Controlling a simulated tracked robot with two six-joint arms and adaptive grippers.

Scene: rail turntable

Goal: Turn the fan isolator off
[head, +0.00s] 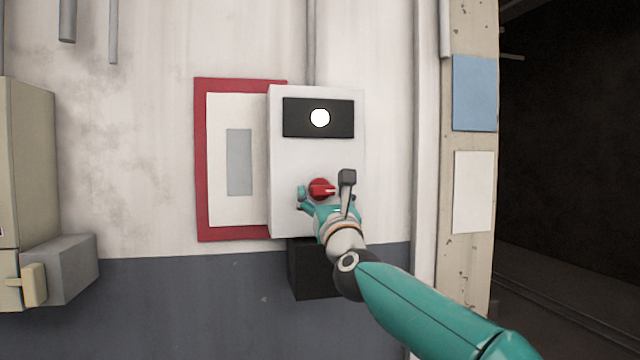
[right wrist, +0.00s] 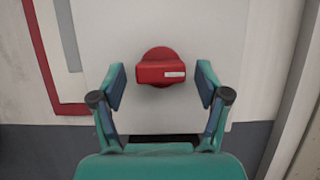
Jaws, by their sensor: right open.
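The fan isolator is a pale box (head: 288,160) on the wall, with a black panel (head: 290,130) and a lit white round lamp (head: 320,117) at its top. Its red rotary knob (head: 321,187) is on the lower front. In the right wrist view the knob (right wrist: 160,69) has its handle lying level, with a white mark at its right end. My right gripper (right wrist: 160,84) is open, with one finger on each side of the knob and a gap to each. In the head view my right gripper (head: 322,196) partly covers the box's lower front. My left gripper is not in view.
A red-bordered white sign (head: 201,160) is on the wall behind the box's left side. A black block (head: 305,270) is below the box. A beige cabinet (head: 30,160) and grey box (head: 70,270) stand at far left. A post with blue (head: 474,93) and white panels (head: 473,191) is at right.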

